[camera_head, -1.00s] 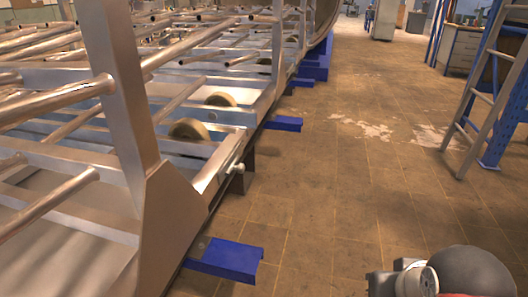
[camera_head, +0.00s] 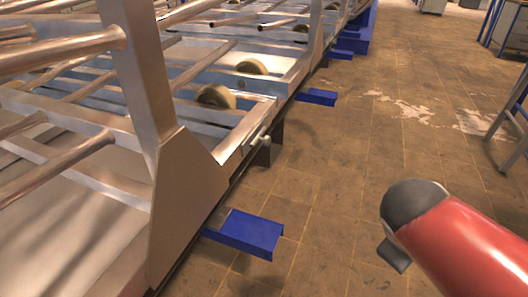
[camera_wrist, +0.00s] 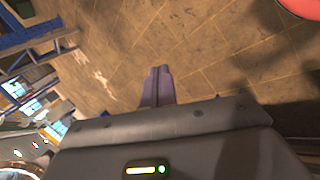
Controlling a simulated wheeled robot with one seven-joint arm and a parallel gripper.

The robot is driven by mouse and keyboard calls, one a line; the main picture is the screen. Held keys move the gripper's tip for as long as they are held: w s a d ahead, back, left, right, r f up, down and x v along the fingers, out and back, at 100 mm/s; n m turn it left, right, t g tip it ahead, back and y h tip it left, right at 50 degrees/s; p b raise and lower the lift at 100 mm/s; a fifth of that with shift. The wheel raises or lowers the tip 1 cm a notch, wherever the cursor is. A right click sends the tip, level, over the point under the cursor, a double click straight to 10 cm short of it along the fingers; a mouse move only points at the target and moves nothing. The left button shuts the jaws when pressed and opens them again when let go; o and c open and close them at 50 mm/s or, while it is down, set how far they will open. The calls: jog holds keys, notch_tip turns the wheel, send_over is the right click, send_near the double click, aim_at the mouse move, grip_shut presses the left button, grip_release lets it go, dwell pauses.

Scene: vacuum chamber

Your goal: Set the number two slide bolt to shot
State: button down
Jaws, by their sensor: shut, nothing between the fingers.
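A small pale metal bolt with a round knob (camera_head: 260,138) sits on the side rail of the metal frame in the head view, just past the near upright's wide foot plate. It looks like a slide bolt, but I see no number on it and cannot tell its setting. My gripper (camera_wrist: 158,72) shows in the wrist view with its fingers together and empty, over bare floor. The bolt is not in the wrist view. In the head view my red and grey arm is at the lower right, apart from the frame, and my fingers cannot be made out there.
The large metal frame (camera_head: 168,185) with its bars fills the left. Blue feet, the nearest a wide one (camera_head: 245,232), stick out over the floor. The tiled floor (camera_head: 330,180) between frame and arm is clear. A ladder-like stand (camera_head: 516,120) is at the right edge.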

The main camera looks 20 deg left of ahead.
aim_at(266, 143)
jog(key=w+a+n+t+h+b, duration=0.15)
jog(key=w+a+n+t, duration=0.6)
jog(key=a+n, duration=0.75)
jog(key=a+n+t+y+b, duration=0.1)
jog(key=a+n+t+y, duration=0.2)
jog(key=a+n+y, duration=0.3)
jog(key=a+n, duration=0.5)
jog(key=a, duration=0.7)
jog(key=shift+r, duration=0.35)
jog(key=shift+y, duration=0.25)
jog(key=w, duration=0.4)
jog(key=w+f, duration=0.1)
jog(key=w, duration=0.4)
jog(key=w+a+f, duration=0.1)
jog(key=w, duration=0.3)
jog(key=shift+w+b, duration=0.3)
jog(key=shift+w+f, duration=0.1)
jog(key=shift+w, duration=0.15)
